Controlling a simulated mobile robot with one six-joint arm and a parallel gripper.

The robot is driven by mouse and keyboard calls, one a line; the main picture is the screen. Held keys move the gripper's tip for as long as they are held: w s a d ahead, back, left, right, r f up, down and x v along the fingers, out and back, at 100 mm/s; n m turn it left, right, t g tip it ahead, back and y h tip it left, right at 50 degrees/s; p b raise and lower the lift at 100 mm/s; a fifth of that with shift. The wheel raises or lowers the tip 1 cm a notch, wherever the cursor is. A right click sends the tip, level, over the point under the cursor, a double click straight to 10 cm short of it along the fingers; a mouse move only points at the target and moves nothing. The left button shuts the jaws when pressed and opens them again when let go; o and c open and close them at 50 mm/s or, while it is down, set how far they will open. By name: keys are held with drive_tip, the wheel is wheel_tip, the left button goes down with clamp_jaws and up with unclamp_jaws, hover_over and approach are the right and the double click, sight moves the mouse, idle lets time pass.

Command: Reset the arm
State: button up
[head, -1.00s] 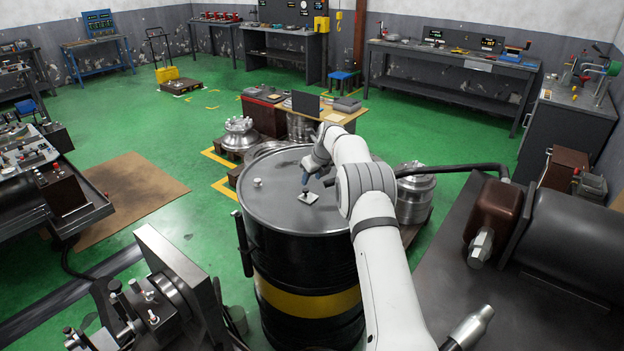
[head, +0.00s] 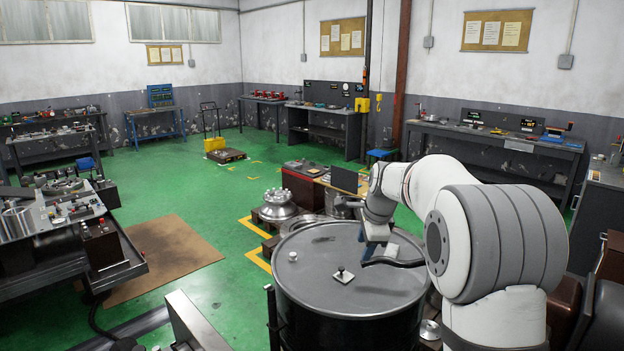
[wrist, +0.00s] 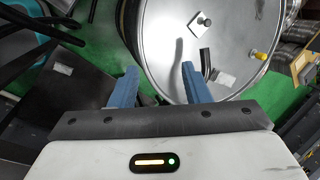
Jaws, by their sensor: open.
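My arm is bent over a black drum (head: 330,312), with its links large at the right of the head view. My gripper (head: 364,236) is above the drum's top, partly hidden by my own wrist. In the wrist view its two blue fingers stand apart with nothing between them (wrist: 160,78). A small square plate with a dark knob (head: 343,275) lies on the drum lid, clear of the fingers. It also shows near the top of the wrist view (wrist: 203,21).
A small round cap (head: 293,257) sits on the lid's left side. Metal flanged parts (head: 279,206) stand behind the drum. A machine bench (head: 60,250) is at the left. Green floor (head: 220,285) is open left of the drum.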

drive_tip(key=s+r+n, duration=0.2)
drive_tip(key=s+n, duration=0.7)
drive_tip(key=s, duration=1.1)
drive_tip(key=s+d+f+n, duration=0.1)
drive_tip(key=s+f+n, duration=0.2)
drive_tip(key=s, duration=0.5)
drive_tip(key=s+f+n+h+b, duration=0.1)
drive_tip(key=s+f+n, duration=0.2)
drive_tip(key=s, duration=0.6)
drive_tip(key=shift+d+n+g+b, duration=0.3)
drive_tip(key=shift+d+n, duration=0.1)
drive_tip(key=shift+n, duration=0.7)
